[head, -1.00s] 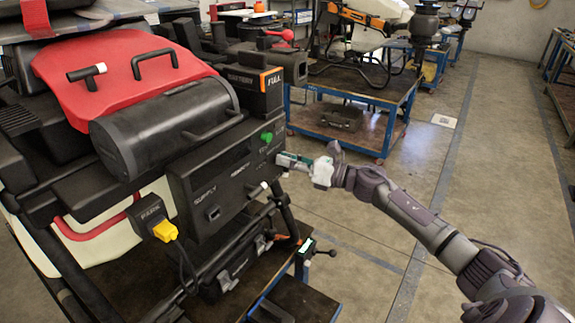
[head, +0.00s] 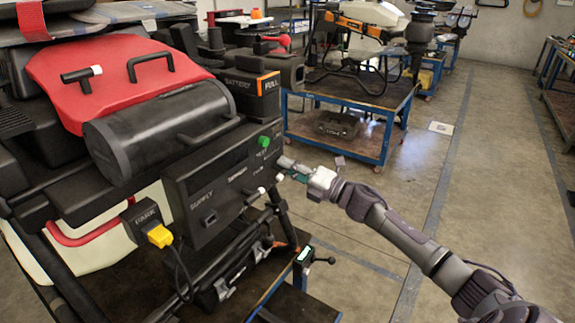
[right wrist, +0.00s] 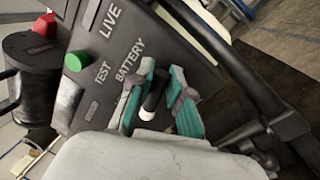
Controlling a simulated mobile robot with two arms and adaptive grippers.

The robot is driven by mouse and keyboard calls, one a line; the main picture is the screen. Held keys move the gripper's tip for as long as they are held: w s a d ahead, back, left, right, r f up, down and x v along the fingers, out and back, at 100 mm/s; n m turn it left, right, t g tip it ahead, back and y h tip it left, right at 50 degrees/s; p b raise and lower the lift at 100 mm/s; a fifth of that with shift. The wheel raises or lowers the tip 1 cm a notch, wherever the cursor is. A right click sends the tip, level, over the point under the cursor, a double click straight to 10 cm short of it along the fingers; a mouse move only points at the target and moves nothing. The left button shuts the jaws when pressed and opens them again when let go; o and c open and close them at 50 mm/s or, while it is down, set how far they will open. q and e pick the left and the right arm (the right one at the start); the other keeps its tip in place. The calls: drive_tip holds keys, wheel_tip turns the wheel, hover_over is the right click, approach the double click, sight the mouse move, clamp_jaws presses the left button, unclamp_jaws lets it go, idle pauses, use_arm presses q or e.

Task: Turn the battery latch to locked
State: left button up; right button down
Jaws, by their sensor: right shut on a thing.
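The battery latch (right wrist: 152,100) is a black lever with a white tip, beside the word BATTERY in the right wrist view. My right gripper (right wrist: 160,100) has its teal-padded fingers on either side of the lever and is shut on it. In the head view the right gripper (head: 288,169) reaches in from the right to the end of the dark control panel (head: 215,185). The fingers hide most of the latch there, and I cannot read its exact angle. My left gripper is not in view.
A blue-framed cart (head: 360,120) stands behind.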

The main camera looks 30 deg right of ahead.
drive_tip(key=shift+f+m+h+p, duration=0.15)
drive_tip(key=shift+m+h+p, duration=0.15)
drive_tip(key=shift+m, duration=0.9)
drive_tip(key=shift+f+m+h+p, duration=0.15)
drive_tip(key=shift+m+p, duration=0.25)
drive_tip(key=shift+m, duration=0.8)
drive_tip(key=shift+t, duration=0.3)
drive_tip(key=c, duration=1.1)
unclamp_jaws()
drive_tip(key=shift+a, duration=0.1)
drive_tip(key=v, duration=1.2)
drive_tip(key=shift+r, duration=0.1)
